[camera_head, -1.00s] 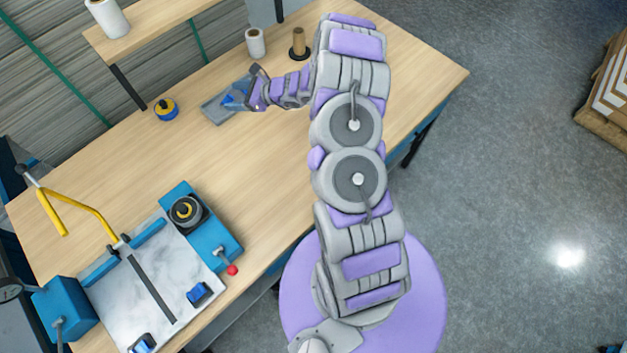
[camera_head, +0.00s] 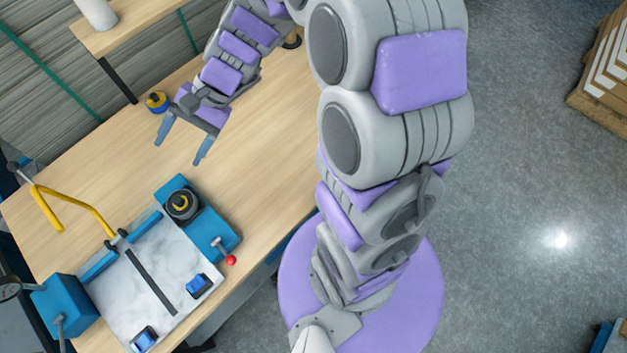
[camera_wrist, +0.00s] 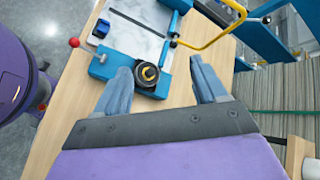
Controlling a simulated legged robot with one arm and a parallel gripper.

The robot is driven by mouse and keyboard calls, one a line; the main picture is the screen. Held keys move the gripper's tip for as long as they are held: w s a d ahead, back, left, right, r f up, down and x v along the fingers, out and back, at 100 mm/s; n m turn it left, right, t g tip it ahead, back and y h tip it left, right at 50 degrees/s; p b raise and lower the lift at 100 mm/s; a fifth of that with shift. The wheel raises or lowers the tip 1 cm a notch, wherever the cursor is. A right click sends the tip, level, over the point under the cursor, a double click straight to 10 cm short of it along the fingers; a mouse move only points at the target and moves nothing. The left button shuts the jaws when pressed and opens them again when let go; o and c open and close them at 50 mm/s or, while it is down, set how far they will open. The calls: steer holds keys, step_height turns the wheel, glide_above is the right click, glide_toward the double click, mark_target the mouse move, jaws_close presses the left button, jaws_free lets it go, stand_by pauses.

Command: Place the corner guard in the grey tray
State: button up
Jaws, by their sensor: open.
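My gripper (camera_head: 183,142) is open above the bench, its two blue-grey fingers spread with nothing between them. In the wrist view my gripper (camera_wrist: 159,66) is also open and empty, pointing towards the blue machine. The grey tray does not show now; my forearm and gripper cover the part of the bench where it lay. I cannot pick out the corner guard for certain in either view.
The machine has a marble plate (camera_head: 130,283) with small blue blocks (camera_head: 198,285), a dark round spool (camera_head: 182,204), a yellow handle (camera_head: 75,207) and a red knob (camera_head: 230,260). A blue-yellow roll (camera_head: 157,102) stands at the back edge. The mid-bench (camera_head: 115,165) is clear.

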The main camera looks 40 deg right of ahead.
steer(key=s+d+r+n+h, duration=0.1)
steer(key=s+d+n+h, duration=0.3)
steer(key=s+d, duration=0.3)
steer(key=s+d+r+n+h, duration=0.1)
steer(key=s+d+n+h, duration=0.3)
steer(key=s, duration=1.1)
steer(key=d+h, duration=0.2)
steer(key=d, duration=0.1)
steer(key=shift+s+d+r+g, duration=0.2)
steer(key=shift+s+d+g, duration=0.2)
